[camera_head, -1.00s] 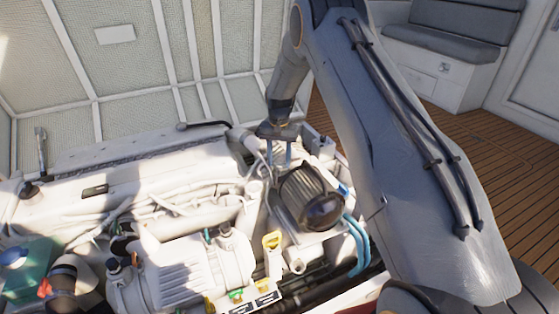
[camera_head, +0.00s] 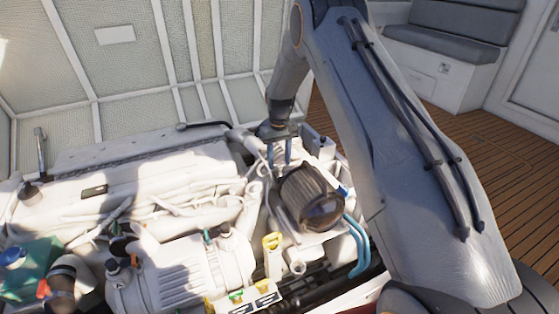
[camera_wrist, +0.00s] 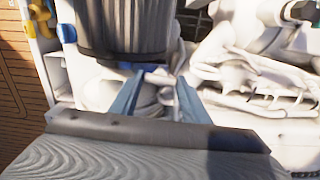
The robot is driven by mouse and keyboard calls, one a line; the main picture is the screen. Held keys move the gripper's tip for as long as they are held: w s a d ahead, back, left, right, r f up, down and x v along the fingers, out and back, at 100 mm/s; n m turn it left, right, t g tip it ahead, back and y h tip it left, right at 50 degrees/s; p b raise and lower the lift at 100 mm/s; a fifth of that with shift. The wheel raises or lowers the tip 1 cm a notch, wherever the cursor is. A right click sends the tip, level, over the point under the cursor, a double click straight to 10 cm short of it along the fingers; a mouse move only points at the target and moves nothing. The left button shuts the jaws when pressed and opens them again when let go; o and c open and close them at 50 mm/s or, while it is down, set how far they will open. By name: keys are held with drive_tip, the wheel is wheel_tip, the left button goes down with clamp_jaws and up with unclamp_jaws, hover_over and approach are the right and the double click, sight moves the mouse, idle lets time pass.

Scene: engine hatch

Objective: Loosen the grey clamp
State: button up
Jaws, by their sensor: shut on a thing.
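My gripper (camera_head: 279,158) points down into the engine bay, just behind the dark ribbed cylinder. Its two blue fingers show in the wrist view (camera_wrist: 160,84), one on each side of a small pale grey part, which I take to be the grey clamp (camera_wrist: 159,78). The fingers are shut on it. In the head view the fingers and the cylinder mostly hide the clamp, so its exact outline and how far it is turned cannot be told.
The dark ribbed cylinder (camera_head: 308,195) stands close in front of my gripper. Blue hoses (camera_head: 358,245) curve at its right. A yellow handle (camera_head: 272,241) is nearer. The white engine (camera_head: 120,190) with its pipes fills the left. Wooden floor (camera_head: 480,160) lies right of the bay.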

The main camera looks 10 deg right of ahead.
idle(0.4)
drive_tip(key=o, duration=1)
drive_tip(key=shift+o, duration=0.2)
drive_tip(key=shift+r, duration=0.1)
wheel_tip(320, 180, up, 8)
drive_tip(key=shift+f, duration=0.15)
